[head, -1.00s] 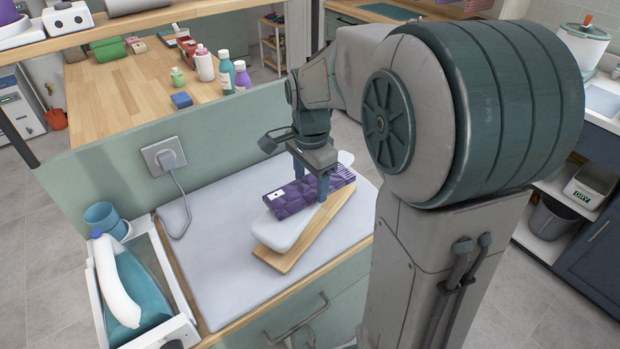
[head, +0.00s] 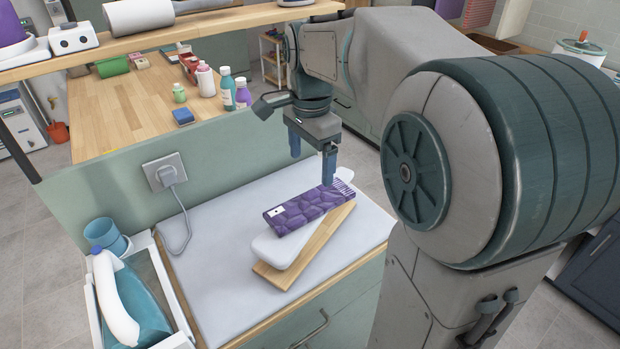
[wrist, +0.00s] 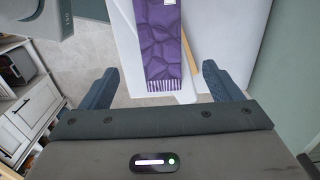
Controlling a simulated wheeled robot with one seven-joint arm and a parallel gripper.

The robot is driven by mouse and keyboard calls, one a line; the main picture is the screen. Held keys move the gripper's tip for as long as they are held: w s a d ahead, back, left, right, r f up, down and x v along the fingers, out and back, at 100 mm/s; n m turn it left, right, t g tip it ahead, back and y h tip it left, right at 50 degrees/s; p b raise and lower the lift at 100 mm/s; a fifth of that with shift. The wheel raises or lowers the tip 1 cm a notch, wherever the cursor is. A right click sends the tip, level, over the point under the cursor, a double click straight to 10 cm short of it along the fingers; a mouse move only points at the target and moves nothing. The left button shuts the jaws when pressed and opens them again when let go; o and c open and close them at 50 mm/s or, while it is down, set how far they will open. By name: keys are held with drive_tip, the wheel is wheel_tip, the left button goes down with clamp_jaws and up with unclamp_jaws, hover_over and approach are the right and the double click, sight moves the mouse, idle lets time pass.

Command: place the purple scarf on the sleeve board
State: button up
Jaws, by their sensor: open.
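The purple scarf (head: 300,211) is a folded, patterned strip with a white fringe at one end and a small white label at the other. It lies along the top of the sleeve board (head: 270,250), which has a white padded top over a wooden base (head: 318,245). My gripper (head: 312,166) is open and empty, above the fringed end of the scarf. In the wrist view the scarf (wrist: 163,45) lies ahead, between the two spread fingers of my gripper (wrist: 160,85), apart from both.
The sleeve board stands on a pale counter mat (head: 215,290). A plug and cord (head: 167,173) are on the low green wall. Bottles stand on the wooden table behind.

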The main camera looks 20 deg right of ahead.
drive_tip(key=s+f+n+t, duration=0.1)
drive_tip(key=s+f+n, duration=0.3)
drive_tip(key=s+n, duration=0.3)
drive_tip(key=s+a+f+n+t, duration=0.1)
drive_tip(key=s+f+n+t, duration=0.1)
drive_tip(key=s+f+n, duration=0.2)
drive_tip(key=shift+s+a+n, duration=0.3)
drive_tip(key=shift+s+n, duration=1.4)
drive_tip(key=shift+s, duration=0.3)
